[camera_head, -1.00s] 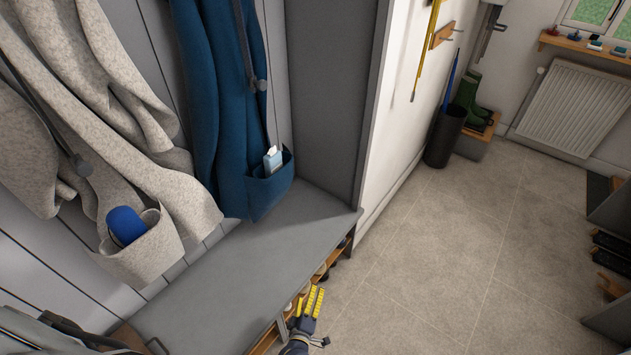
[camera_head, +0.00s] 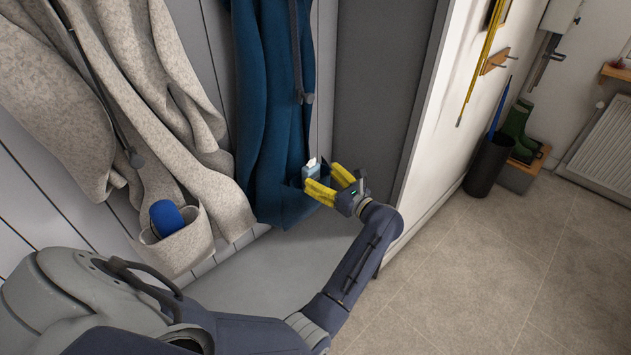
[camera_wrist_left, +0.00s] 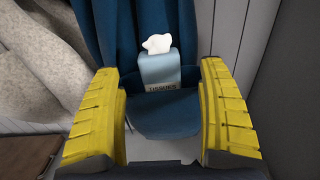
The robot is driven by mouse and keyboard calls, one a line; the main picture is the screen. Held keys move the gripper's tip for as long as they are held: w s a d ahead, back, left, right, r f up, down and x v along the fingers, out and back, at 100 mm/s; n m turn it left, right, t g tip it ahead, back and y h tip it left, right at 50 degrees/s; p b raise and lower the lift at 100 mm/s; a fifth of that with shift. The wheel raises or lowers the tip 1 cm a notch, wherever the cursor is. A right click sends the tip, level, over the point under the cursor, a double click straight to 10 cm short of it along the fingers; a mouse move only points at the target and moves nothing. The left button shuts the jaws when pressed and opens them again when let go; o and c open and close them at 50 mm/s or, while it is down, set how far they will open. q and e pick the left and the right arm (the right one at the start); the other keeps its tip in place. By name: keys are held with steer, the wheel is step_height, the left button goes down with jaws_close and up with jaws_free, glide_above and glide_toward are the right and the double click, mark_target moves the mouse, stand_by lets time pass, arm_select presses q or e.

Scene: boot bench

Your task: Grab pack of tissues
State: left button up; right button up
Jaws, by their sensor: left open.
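The pack of tissues (camera_head: 312,170) is a light blue pack with a white tissue sticking out of its top. It stands partly inside the pocket of the blue coat (camera_head: 266,100). In the left wrist view the pack (camera_wrist_left: 160,72) is upright, with the word TISSUES on its front, and its lower part is hidden in the pocket. My left gripper (camera_head: 327,181) has yellow fingers and is open at the pocket. In the left wrist view its fingers (camera_wrist_left: 162,115) are spread to either side, with the pack ahead between them, apparently untouched. My right gripper is not in view.
A beige coat (camera_head: 150,100) hangs on the left with a blue object (camera_head: 166,217) in its pocket. The grey bench seat (camera_head: 270,262) lies below the coats. A grey side panel (camera_head: 385,90) stands close to the right of the pocket. Open floor (camera_head: 480,270) lies to the right.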

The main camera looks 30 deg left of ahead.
mark_target(314, 171)
arm_select(q)
steer(key=shift+a+r, duration=0.15)
steer(key=shift+a, duration=0.2)
steer(key=shift+x, duration=2.2)
steer(key=c, duration=1.3)
